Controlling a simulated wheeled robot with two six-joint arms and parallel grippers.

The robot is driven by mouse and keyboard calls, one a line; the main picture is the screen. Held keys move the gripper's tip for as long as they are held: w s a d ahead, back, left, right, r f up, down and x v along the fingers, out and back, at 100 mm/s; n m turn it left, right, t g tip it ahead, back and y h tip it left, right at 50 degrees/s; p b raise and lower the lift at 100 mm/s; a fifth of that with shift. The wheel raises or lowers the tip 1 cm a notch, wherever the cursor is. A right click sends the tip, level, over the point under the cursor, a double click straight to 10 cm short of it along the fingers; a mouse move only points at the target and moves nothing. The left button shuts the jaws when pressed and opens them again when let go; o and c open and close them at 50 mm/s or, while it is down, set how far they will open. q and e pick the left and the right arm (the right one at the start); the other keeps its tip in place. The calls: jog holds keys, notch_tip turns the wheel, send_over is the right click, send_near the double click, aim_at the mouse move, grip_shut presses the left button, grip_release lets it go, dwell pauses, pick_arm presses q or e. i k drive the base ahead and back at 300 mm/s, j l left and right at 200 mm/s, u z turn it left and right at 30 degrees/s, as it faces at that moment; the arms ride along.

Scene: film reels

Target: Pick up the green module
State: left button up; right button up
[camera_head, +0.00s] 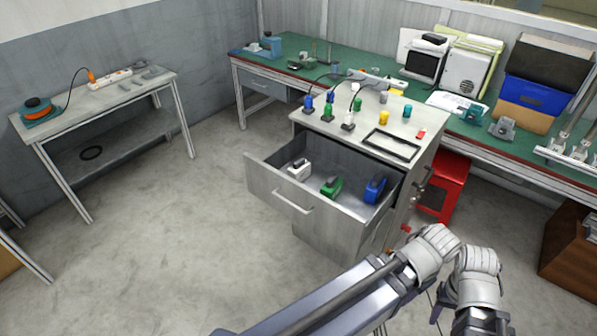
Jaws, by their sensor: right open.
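The green module (332,187) lies in the open drawer (281,200) of the grey cabinet, between a white module (299,169) and a blue module (375,189). It has a dark top part. My left gripper is not in view.
The cabinet top (308,122) holds several coloured plugs, cylinders and a black frame (391,145). A red stool (447,185) stands behind the cabinet's right side. A green-topped workbench (462,126) runs behind. A side table (72,118) stands left. The floor left of the drawer is clear.

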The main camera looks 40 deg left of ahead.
aim_at(332, 188)
jog(key=z, duration=1.45)
jog(key=u, duration=2.6)
